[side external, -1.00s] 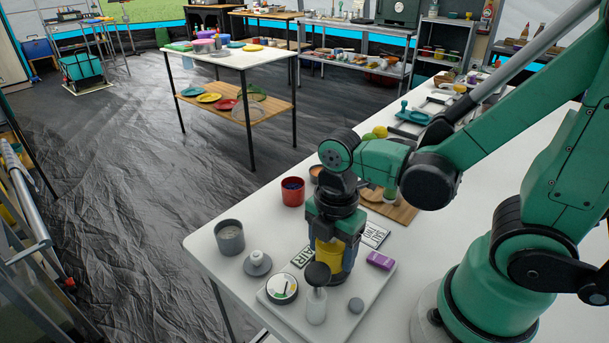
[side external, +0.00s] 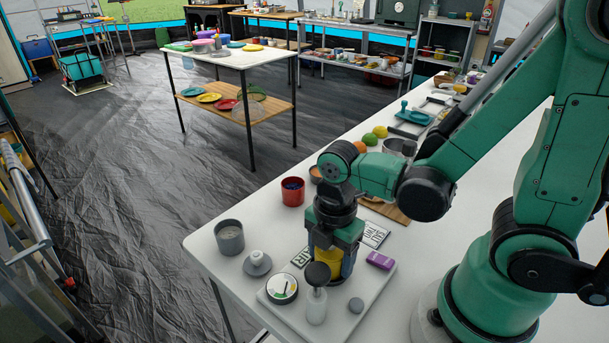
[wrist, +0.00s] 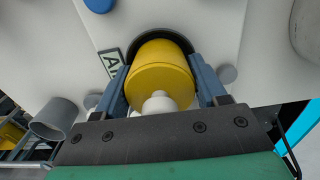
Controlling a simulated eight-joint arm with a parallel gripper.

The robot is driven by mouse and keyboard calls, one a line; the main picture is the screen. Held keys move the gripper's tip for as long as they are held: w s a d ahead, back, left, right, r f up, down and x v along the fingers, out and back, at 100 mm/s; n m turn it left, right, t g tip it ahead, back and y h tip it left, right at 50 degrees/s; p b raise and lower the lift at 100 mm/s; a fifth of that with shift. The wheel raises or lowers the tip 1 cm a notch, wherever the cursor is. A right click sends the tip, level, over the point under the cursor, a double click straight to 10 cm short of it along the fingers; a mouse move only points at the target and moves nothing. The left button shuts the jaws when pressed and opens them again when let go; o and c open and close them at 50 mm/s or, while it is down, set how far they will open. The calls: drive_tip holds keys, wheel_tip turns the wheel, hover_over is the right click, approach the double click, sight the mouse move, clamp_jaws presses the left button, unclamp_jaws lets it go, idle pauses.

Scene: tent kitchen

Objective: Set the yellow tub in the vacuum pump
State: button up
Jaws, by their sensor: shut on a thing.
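The yellow tub (side external: 330,266) is held between the blue fingers of my gripper (side external: 335,262), above or at the pump's base plate. In the wrist view the yellow tub (wrist: 160,72) lies between both fingers of my gripper (wrist: 163,85), with a dark round rim (wrist: 184,40) curving behind it. I cannot tell whether the tub touches the bottom of that seat. The vacuum pump (side external: 345,325) is a pale plate with a round dial (side external: 281,288) at its left and a dark knob on a white bottle (side external: 316,308), which partly hides the tub in the side view.
An AIR label (side external: 300,258) and a purple block (side external: 380,261) lie close to the tub. A red cup (side external: 293,192) and fruit (side external: 370,139) are behind.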

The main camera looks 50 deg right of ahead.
drive_tip(key=shift+r, duration=0.1)
drive_tip(key=shift+r, duration=0.7)
drive_tip(key=shift+f, duration=0.75)
idle(0.6)
drive_tip(key=o, duration=0.6)
drive_tip(key=shift+o, duration=0.2)
drive_tip(key=shift+r, duration=5.45)
